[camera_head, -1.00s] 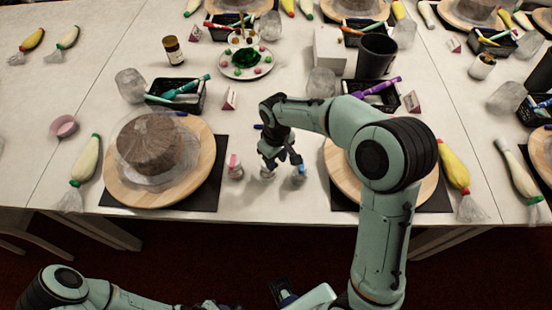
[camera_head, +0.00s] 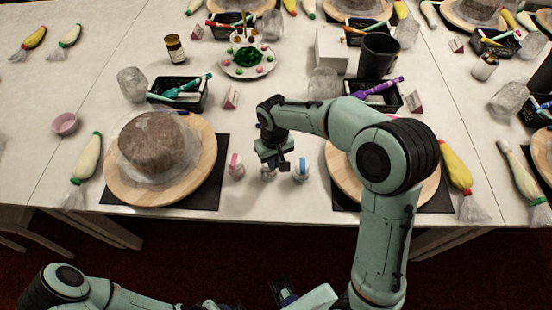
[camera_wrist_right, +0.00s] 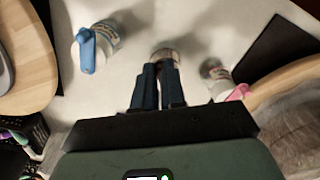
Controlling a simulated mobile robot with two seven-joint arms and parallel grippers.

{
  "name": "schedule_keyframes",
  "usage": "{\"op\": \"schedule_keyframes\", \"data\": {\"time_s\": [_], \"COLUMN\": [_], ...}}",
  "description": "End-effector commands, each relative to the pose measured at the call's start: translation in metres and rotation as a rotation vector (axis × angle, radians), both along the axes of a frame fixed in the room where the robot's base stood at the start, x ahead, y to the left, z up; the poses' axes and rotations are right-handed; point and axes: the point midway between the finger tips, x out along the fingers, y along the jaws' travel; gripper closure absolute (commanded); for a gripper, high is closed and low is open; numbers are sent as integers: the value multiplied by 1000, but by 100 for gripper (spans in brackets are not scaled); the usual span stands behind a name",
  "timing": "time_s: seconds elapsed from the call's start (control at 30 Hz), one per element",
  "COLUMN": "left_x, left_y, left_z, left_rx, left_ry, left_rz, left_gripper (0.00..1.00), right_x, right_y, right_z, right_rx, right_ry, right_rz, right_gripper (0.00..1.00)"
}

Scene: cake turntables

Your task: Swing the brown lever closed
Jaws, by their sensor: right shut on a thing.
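A small white bottle (camera_head: 268,174) stands between two similar ones on the table, mostly hidden under my right gripper (camera_head: 276,162). In the right wrist view my gripper's dark fingers (camera_wrist_right: 160,82) are close together and shut at this middle bottle (camera_wrist_right: 165,54). The brown lever does not show clearly; it is hidden at the fingers. One neighbouring bottle has a pink lever (camera_head: 234,160), the other a blue lever (camera_head: 302,164). They also show in the wrist view, pink (camera_wrist_right: 238,92) and blue (camera_wrist_right: 86,50).
A round wooden turntable with a wrapped brown cake (camera_head: 158,143) stands to the left. Another wooden turntable (camera_head: 342,180) lies to the right, partly behind my right arm. Black trays (camera_head: 178,95) of tools stand behind. The table in front of the bottles is clear.

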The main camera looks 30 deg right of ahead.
Motion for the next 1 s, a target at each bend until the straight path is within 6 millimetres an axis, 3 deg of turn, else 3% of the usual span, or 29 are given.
{"op": "schedule_keyframes", "data": {"time_s": [0.27,0.3,0.37,0.73,0.87,1.0], "left_x": [0,0,0,0,1,3], "left_y": [0,0,0,0,0,0], "left_z": [0,0,0,1,3,7], "left_rx": [0,0,0,0,-1,0], "left_ry": [0,0,0,0,-2,-3], "left_rz": [0,0,0,0,0,0], "left_gripper": [57,57,57,57,57,57], "right_x": [0,0,0,0,1,1], "right_y": [0,0,0,0,0,-1], "right_z": [0,0,0,6,25,56], "right_rx": [0,0,0,0,1,1], "right_ry": [-1,-1,-1,-2,-6,-8], "right_rz": [-5,-5,-5,-4,-4,-5], "right_gripper": [100,80,63,63,63,63]}}
